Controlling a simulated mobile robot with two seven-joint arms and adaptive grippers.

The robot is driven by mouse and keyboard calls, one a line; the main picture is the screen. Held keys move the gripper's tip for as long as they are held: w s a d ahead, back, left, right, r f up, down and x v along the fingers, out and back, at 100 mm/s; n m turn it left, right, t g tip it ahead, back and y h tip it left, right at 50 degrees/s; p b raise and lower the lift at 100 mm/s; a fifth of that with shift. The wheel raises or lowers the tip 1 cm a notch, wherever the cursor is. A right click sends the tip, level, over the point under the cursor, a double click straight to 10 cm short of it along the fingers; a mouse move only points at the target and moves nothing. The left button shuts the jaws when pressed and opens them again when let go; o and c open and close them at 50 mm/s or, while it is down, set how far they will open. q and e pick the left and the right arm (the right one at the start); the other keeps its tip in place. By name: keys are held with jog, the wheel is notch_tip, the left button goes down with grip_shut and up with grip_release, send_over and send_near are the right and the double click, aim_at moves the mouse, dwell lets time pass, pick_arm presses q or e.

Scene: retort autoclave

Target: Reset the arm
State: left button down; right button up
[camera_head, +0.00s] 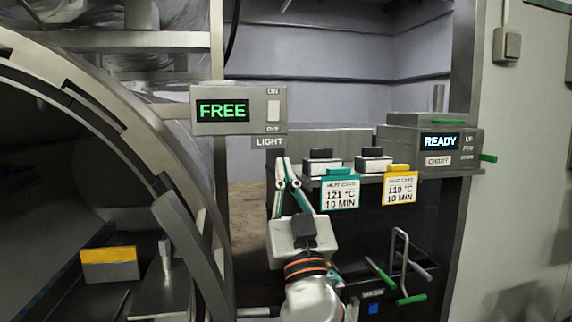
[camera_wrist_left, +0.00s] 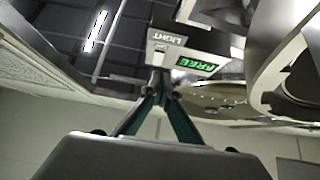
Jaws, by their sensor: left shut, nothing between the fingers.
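My left gripper (camera_head: 287,172) points upward in the head view, just below the LIGHT switch box (camera_head: 239,110). Its fingers come together at the tips, with nothing between them. In the left wrist view the fingertips (camera_wrist_left: 160,84) stand in front of the same switch box (camera_wrist_left: 178,52), which reads FREE in green. I cannot tell whether the tips touch the box. My right gripper is in neither view.
A black bin with green-ended handles (camera_head: 410,299) stands below.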

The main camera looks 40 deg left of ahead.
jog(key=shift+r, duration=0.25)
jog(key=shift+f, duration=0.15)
